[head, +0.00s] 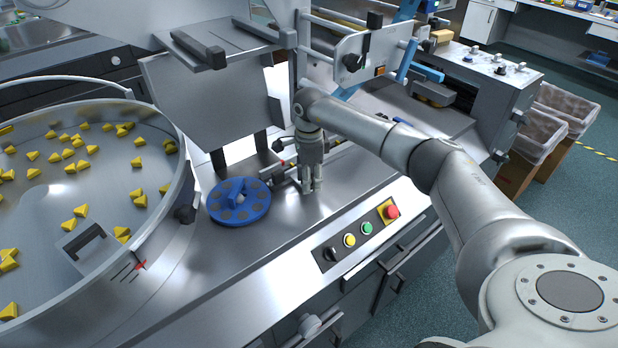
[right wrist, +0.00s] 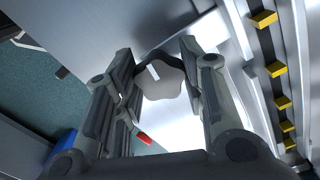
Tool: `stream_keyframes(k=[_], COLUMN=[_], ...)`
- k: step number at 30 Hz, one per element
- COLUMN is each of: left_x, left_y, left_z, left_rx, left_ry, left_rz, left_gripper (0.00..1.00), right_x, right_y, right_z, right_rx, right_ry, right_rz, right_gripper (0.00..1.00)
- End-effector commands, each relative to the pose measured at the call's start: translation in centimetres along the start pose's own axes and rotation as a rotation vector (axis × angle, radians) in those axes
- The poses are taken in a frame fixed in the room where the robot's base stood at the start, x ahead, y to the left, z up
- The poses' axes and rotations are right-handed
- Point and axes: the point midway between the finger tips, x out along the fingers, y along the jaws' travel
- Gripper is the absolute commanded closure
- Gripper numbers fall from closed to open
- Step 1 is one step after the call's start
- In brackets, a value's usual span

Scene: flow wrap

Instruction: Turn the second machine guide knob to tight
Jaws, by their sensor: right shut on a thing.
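My right gripper (head: 311,187) points down at the machine's metal deck, just right of the blue disc. In the right wrist view the same gripper (right wrist: 160,58) has its fingers on either side of a dark-edged, lobed guide knob (right wrist: 167,84) with a grey face and a white mark. It is shut on the knob. A small red mark (right wrist: 145,138) shows near it. In the head view the fingers hide the knob, and I cannot tell there which setting its mark points to. My left gripper is not in view.
A round blue disc (head: 239,203) lies left of my gripper. A large bowl (head: 178,150) with yellow pieces stands at the left. A button panel (head: 356,238) with a red stop button is in front. Yellow pieces (right wrist: 281,103) line a channel in the wrist view.

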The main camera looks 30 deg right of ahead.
Motion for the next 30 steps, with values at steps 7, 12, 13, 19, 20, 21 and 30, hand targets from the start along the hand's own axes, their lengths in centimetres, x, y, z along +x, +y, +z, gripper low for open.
stream_keyframes(k=[7,12,13,19,20,21,30], left_x=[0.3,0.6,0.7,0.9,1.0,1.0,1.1], left_y=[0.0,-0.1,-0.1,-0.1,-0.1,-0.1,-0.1], left_z=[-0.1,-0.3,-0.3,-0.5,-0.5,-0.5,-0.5], left_rx=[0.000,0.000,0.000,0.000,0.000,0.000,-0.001], left_ry=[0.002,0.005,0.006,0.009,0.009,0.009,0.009], left_rz=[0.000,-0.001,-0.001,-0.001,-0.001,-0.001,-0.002], left_gripper=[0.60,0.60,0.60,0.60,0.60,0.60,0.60], right_x=[-0.1,-0.1,-0.1,-0.1,-0.1,-0.2,-0.2], right_y=[-0.1,-0.1,-0.1,-0.1,-0.1,-0.1,-0.2], right_z=[0.0,0.0,0.0,0.0,0.0,0.0,-0.1], right_rx=[0.087,0.210,0.236,0.425,0.453,0.491,0.776], right_ry=[-0.001,-0.001,-0.001,-0.002,-0.002,-0.002,-0.003], right_rz=[-0.003,-0.003,-0.003,-0.004,-0.004,-0.004,-0.004], right_gripper=[0.86,0.86,0.86,0.86,0.86,0.86,0.86])
